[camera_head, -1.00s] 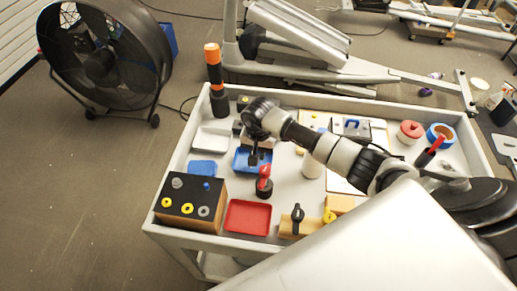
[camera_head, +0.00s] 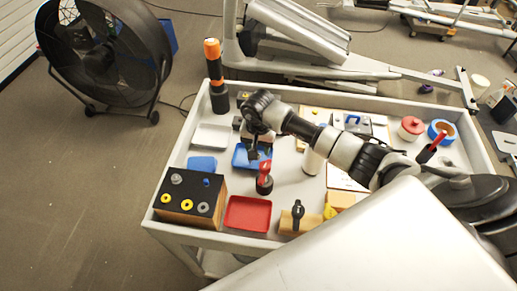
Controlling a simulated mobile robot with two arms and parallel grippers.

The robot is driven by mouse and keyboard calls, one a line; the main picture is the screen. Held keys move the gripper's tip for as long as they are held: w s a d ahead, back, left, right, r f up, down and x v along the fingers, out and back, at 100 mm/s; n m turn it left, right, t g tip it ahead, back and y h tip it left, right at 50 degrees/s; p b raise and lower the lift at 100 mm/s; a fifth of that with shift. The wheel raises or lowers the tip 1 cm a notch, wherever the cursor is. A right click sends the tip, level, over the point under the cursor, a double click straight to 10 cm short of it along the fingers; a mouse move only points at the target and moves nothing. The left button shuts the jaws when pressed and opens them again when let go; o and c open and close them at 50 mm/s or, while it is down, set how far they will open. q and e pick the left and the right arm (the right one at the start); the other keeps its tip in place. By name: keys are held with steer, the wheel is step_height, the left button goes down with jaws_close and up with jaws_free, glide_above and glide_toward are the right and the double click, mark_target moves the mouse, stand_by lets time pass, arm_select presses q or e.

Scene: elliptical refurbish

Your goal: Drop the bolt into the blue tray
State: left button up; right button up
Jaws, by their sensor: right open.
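The blue tray (camera_head: 241,161) lies on the white cart top, left of its middle, partly covered by my right gripper. My right gripper (camera_head: 255,153) points down over this tray, with its fingers open. I cannot make out the bolt for sure; something small and dark shows near the fingertips in the tray. My left gripper is not in view.
A red tray (camera_head: 247,214) lies in front, with a red-handled black tool (camera_head: 264,178) standing between. A black-topped wooden block (camera_head: 190,198) with washers stands at left. A white tray (camera_head: 211,136) and an orange-topped black cylinder (camera_head: 215,75) stand behind. Several parts fill the right side.

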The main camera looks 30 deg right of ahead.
step_height(320, 180, up, 9)
steer(key=b, duration=0.1)
steer(key=shift+r+b, duration=0.15)
steer(key=shift+b, duration=0.15)
